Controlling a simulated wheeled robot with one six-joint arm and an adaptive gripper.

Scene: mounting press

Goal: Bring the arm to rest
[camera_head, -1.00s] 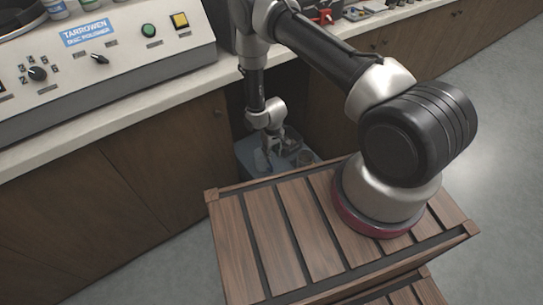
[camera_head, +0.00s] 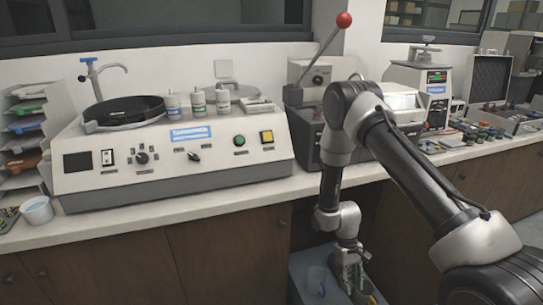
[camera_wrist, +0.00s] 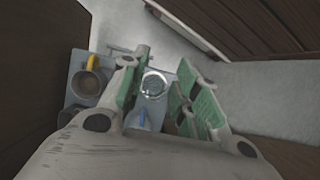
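My arm (camera_head: 420,165) reaches over the front of the counter and bends down. My gripper (camera_head: 352,290) points downward in front of the lower cabinets, over a blue-grey surface (camera_head: 299,262). In the wrist view my gripper (camera_wrist: 163,65) has its two green-padded fingers apart, with nothing held between them. Beyond the fingers, a clear round vessel (camera_wrist: 153,84) and a cup with a yellow handle (camera_wrist: 88,80) are on the blue-grey surface. A blue item beside the vessel is partly hidden by the fingers.
The counter (camera_head: 240,205) carries a disc polisher (camera_head: 180,155), a press with a red-knobbed lever (camera_head: 344,20) and a balance-like device (camera_head: 420,80). A white tub (camera_head: 37,211) stands at the left. Dark wooden cabinets flank my gripper closely.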

